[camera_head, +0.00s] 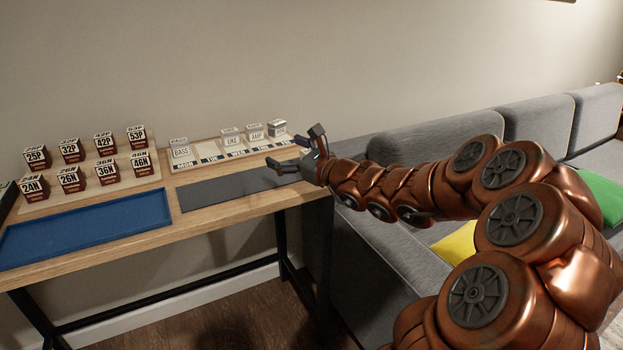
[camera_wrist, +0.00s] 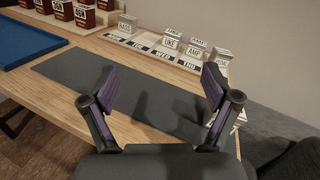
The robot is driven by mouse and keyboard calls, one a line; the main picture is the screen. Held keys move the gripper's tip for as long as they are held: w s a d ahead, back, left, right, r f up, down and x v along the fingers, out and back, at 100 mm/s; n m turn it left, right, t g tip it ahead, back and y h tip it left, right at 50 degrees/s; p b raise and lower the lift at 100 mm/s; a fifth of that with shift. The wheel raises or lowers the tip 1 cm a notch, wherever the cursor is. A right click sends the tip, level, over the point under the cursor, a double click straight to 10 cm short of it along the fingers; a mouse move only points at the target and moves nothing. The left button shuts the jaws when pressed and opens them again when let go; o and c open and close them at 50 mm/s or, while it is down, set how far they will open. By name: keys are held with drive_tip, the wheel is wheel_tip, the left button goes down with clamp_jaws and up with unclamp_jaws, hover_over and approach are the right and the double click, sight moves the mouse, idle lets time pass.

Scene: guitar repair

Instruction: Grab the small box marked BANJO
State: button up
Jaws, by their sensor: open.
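No BANJO lettering is readable in either view. A small white box (camera_head: 278,128) stands at the right end of the pale day board; its label is too small to read, and it also shows in the wrist view (camera_wrist: 221,57) behind the right finger. A white piece with dark marks (camera_wrist: 240,118) lies partly hidden behind that right finger; I cannot tell whether it is a box. My gripper (camera_head: 292,155) is open and empty over the right end of the grey mat. Its two fingers are spread apart in the wrist view (camera_wrist: 160,88).
The day board (camera_head: 207,152) holds white boxes BASS (camera_head: 181,153), UKE (camera_head: 231,138) and AMP (camera_head: 254,132), with a gap by TUE. Several dark red and white boxes (camera_head: 70,152) fill a stepped rack. A sofa (camera_head: 400,270) stands right.

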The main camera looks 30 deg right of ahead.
drive_tip(key=d+f+m+h, duration=0.1)
drive_tip(key=d+f+m, duration=0.1)
drive_tip(key=d, duration=0.1)
drive_tip(key=d+f+m+h+b, duration=0.1)
drive_tip(key=d+f+m+h, duration=0.1)
drive_tip(key=d, duration=0.2)
drive_tip(key=d+f+m+h, duration=0.1)
drive_tip(key=d+f+m, duration=0.1)
drive_tip(key=d, duration=0.2)
drive_tip(key=shift+s+h+b, duration=0.1)
drive_tip(key=shift+h+b, duration=0.25)
drive_tip(key=shift+h, duration=0.05)
drive_tip(key=shift+w+d+r, duration=0.1)
drive_tip(key=shift+w, duration=1.8)
drive_tip(key=shift+w+d, duration=0.1)
drive_tip(key=shift+w, duration=1.8)
drive_tip(key=shift+c, duration=0.4)
drive_tip(key=c, duration=1.2)
drive_tip(key=shift+r, duration=0.2)
